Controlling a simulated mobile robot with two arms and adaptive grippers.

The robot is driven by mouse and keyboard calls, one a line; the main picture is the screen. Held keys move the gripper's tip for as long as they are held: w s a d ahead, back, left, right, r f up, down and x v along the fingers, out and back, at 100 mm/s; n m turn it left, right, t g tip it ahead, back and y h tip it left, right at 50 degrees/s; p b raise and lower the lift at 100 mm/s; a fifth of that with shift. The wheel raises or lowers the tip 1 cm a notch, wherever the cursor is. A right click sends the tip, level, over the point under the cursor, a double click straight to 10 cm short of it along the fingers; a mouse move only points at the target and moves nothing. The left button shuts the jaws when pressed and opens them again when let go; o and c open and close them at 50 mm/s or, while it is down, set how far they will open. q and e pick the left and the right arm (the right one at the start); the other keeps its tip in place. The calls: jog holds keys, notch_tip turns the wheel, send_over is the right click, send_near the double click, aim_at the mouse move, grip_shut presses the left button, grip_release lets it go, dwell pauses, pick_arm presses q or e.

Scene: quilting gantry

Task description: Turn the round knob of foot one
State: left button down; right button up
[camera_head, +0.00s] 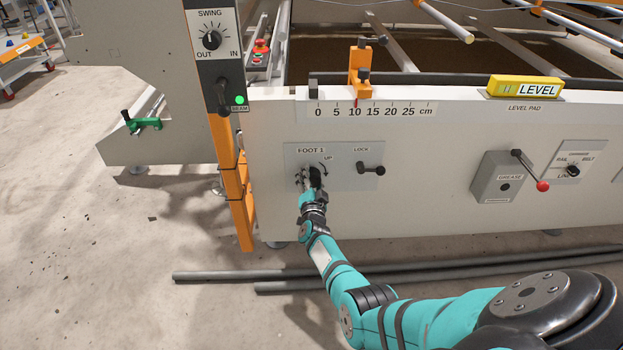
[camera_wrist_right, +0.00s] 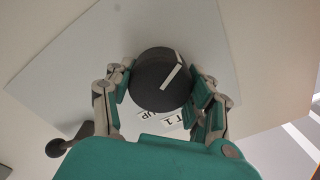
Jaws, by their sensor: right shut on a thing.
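The round knob of foot one (camera_wrist_right: 155,78) is black with a white line, and shows large in the right wrist view between my fingers. It sits on a grey plate (camera_head: 342,157) marked FOOT 1 and UP, on the front of the white beam. In the head view my right gripper (camera_head: 310,180) covers most of the knob. In the wrist view my right gripper (camera_wrist_right: 163,88) has a finger on each side of the knob and is shut on it. The white line on the knob slants up to the right in that view. My left gripper is not in view.
A black LOCK lever (camera_head: 372,169) is on the same plate, right of the knob. A grey GREASE box (camera_head: 497,178) with a red-tipped lever is farther right. An orange post (camera_head: 232,185) stands left. Grey pipes (camera_head: 400,274) lie on the floor below.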

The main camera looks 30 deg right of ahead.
jog(key=shift+a+f, duration=0.1)
jog(key=shift+f, duration=0.05)
jog(key=o, duration=1.2)
jog(key=shift+s, duration=0.1)
jog(key=v, duration=0.7)
jog(key=shift+s+a, duration=0.1)
jog(key=shift+s, duration=0.1)
